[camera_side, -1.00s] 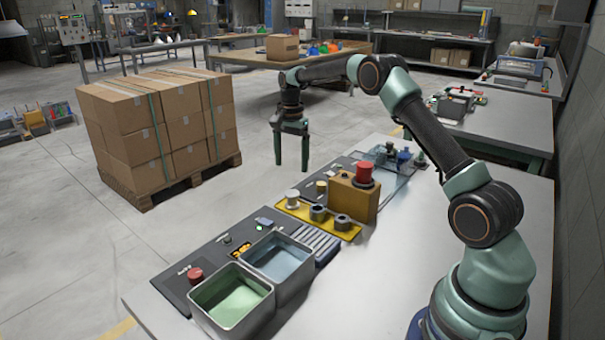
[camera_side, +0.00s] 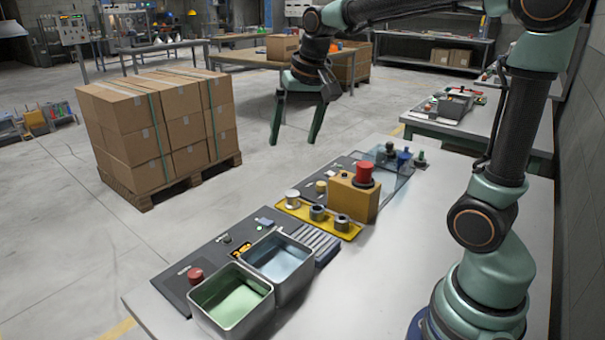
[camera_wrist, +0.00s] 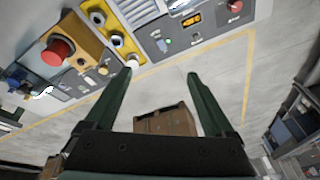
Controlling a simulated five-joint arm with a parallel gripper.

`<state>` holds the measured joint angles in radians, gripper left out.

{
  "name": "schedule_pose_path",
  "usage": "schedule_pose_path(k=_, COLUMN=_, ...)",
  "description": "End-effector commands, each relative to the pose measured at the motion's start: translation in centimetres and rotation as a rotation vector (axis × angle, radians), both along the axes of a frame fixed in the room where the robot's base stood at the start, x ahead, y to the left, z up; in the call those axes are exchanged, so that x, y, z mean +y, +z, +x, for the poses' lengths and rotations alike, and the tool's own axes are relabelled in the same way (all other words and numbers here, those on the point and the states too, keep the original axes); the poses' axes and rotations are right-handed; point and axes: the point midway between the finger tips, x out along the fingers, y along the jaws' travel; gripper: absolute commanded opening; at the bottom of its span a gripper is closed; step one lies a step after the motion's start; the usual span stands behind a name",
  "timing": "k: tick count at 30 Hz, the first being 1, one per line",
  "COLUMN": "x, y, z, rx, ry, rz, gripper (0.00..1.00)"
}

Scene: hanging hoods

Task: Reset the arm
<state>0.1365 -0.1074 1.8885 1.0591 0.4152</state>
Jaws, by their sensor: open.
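My gripper (camera_side: 294,142) is open and empty in the side view. It hangs in the air beyond the far edge of the white table (camera_side: 405,245), apart from everything on it. Its two green fingers point down with a wide gap between them. In the wrist view, my gripper (camera_wrist: 160,75) shows both fingers spread with nothing between them. A yellow box with a red button (camera_side: 363,174) stands on the table, and it also shows in the wrist view (camera_wrist: 58,52) left of the fingers.
Two metal bins, one with a green inside (camera_side: 229,300) and one with a blue inside (camera_side: 280,258), sit at the table's near end. A yellow tray (camera_side: 320,222) with several small cylinders lies beyond them. Stacked cartons (camera_side: 165,125) stand on a pallet at left.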

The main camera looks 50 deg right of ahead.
Motion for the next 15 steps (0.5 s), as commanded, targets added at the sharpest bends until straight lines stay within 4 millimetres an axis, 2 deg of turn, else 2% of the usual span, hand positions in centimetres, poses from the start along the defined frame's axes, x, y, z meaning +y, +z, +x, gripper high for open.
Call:
schedule_pose_path(k=1, x=0.8, y=0.3, z=-1.4, rx=-0.022, ry=0.053, rz=-0.015, gripper=0.88)
schedule_pose_path(k=4, x=2.1, y=0.3, z=-3.8, rx=-0.058, ry=0.162, rz=-0.048, gripper=0.88)
schedule_pose_path(k=9, x=4.0, y=-0.7, z=-7.6, rx=-0.117, ry=0.336, rz=-0.105, gripper=0.88)
schedule_pose_path(k=15, x=5.2, y=-2.3, z=-10.4, rx=-0.164, ry=0.477, rz=-0.158, gripper=0.88)
